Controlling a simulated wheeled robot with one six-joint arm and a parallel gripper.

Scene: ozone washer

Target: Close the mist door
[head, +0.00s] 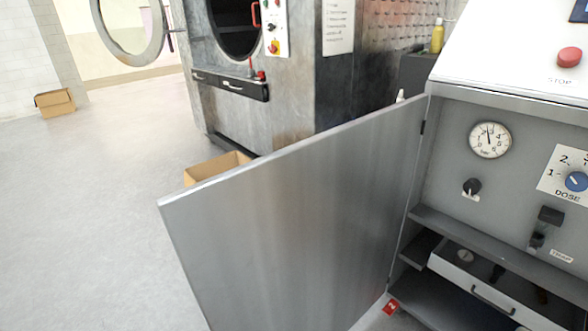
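The mist door (300,225) is a flat grey metal panel in the middle of the head view. It stands wide open, swung out to the left, and its right edge joins the cabinet (430,215) at a hinge. The open cabinet front shows a pressure gauge (490,140), a black knob (472,186), a blue dose dial (576,181) and a drawer-like unit (485,288) with a handle. The lower edge of the door runs out of the picture. My gripper is not in view.
A large metal washer (290,95) with an open round door (130,25) stands behind. A cardboard box (215,167) is partly hidden behind the door, and another box (55,103) lies by the far wall. The floor (90,220) at left is clear.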

